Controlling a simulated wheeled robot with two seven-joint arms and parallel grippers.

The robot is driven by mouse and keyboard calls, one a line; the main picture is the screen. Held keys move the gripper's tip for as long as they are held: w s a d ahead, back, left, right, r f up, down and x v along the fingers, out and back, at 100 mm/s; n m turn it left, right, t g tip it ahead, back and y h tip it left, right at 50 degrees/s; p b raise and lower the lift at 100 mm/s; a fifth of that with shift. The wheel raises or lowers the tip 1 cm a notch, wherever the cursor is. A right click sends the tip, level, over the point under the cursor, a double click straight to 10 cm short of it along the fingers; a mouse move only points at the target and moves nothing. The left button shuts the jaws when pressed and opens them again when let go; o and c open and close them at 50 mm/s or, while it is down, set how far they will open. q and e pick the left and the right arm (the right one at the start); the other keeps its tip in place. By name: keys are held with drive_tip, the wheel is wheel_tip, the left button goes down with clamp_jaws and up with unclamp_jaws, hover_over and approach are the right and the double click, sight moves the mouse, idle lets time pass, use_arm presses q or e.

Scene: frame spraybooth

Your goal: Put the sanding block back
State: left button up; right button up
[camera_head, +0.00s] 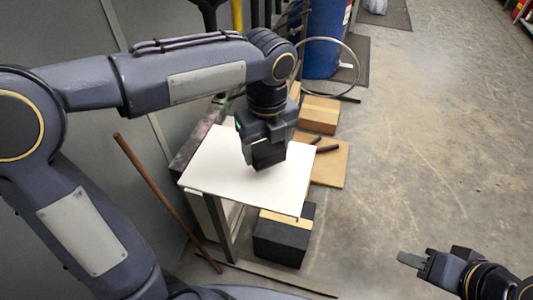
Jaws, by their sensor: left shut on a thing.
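My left gripper (266,150) points down over the white table top (215,165), near its right part. It is shut on a dark block, which I take to be the sanding block (268,156). The fingers and the block are both dark, so their edges are hard to tell apart. I cannot tell whether the block touches the table top. My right gripper (411,260) is at the lower right, over the floor and away from the table. Its finger opening is not clear from this angle.
A brown pole (150,180) leans at the left. A blue barrel (322,40) stands behind. Floor at right is clear.

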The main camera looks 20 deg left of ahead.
sight(267, 157)
use_arm(q)
drive_tip(key=shift+w+a+f, duration=0.1)
drive_tip(key=shift+w+f, duration=0.1)
drive_tip(key=shift+f, duration=1.65)
drive_tip(key=shift+f, duration=0.2)
drive_tip(key=o, duration=0.9)
